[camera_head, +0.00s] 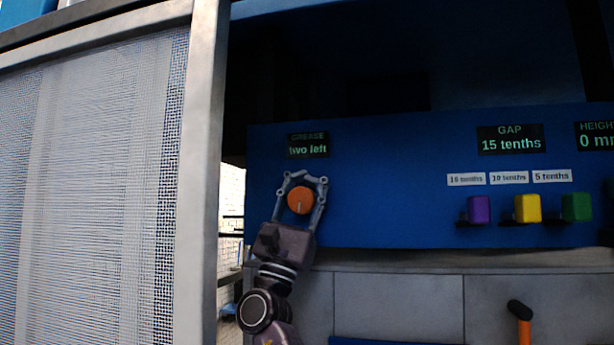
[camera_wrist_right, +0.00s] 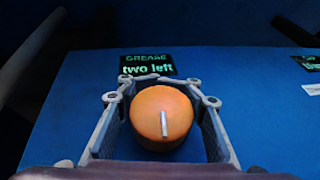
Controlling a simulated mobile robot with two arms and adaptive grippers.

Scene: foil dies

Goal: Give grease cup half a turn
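The grease cup (camera_head: 299,199) is a round orange knob on the blue panel, under a dark display (camera_head: 308,145) reading "GREASE two left". In the right wrist view the grease cup (camera_wrist_right: 161,116) shows a pale line on its face, close to upright and tilted slightly. My right gripper (camera_head: 305,178) has one finger on each side of the cup. In the wrist view the right gripper's fingers (camera_wrist_right: 158,80) stand apart from the cup, with narrow gaps on both sides. My left gripper is not in view.
To the right on the panel are a "GAP 15 tenths" display (camera_head: 511,140) and purple (camera_head: 479,209), yellow (camera_head: 528,208) and green (camera_head: 576,206) blocks. An orange handle with a black top (camera_head: 522,318) stands below. A mesh screen with a metal post (camera_head: 200,170) borders the left.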

